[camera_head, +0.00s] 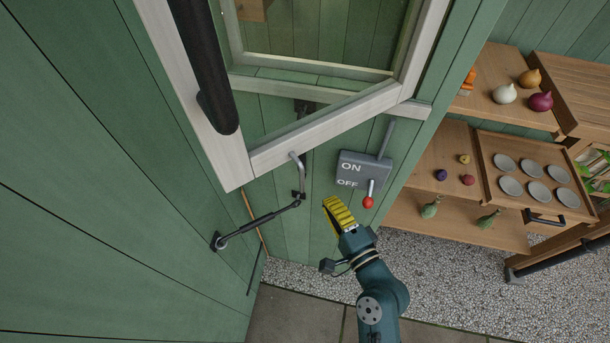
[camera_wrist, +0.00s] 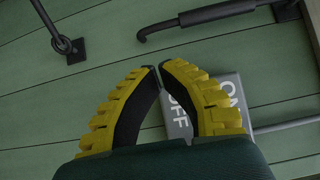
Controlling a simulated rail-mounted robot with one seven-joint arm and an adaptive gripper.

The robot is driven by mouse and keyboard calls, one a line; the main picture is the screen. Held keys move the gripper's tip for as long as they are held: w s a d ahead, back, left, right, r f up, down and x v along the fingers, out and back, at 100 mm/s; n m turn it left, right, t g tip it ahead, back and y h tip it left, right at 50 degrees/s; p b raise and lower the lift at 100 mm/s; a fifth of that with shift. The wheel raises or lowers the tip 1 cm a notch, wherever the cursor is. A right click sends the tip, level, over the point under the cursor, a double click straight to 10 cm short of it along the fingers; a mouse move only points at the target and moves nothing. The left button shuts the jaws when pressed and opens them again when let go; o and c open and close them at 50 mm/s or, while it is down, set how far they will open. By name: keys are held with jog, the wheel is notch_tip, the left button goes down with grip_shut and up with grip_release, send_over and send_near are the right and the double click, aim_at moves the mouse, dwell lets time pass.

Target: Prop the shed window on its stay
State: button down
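The shed window (camera_head: 320,124) stands open, its white sash swung out from the green wall. A dark bar that looks like the stay (camera_head: 262,219) runs from a left wall mount to a small bracket (camera_head: 300,195) below the sash. A bent grey rod (camera_head: 297,160) shows at the sash's lower edge; whether it touches the stay is unclear. My gripper (camera_head: 331,204), with yellow ribbed fingers, is right of the stay, apart from it. In the wrist view, its fingertips (camera_wrist: 160,66) nearly meet, with nothing between them. A rod with a black mounting plate (camera_wrist: 72,49) lies beyond.
A grey ON/OFF switch box (camera_head: 362,171) with a red-tipped lever is close by my gripper. A thick black bar (camera_head: 208,70) runs along the sash's left side. Gravel (camera_head: 430,275) is clear.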

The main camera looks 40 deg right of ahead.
aim_at(311, 173)
jog(key=x, duration=1)
jog(key=shift+r, duration=0.1)
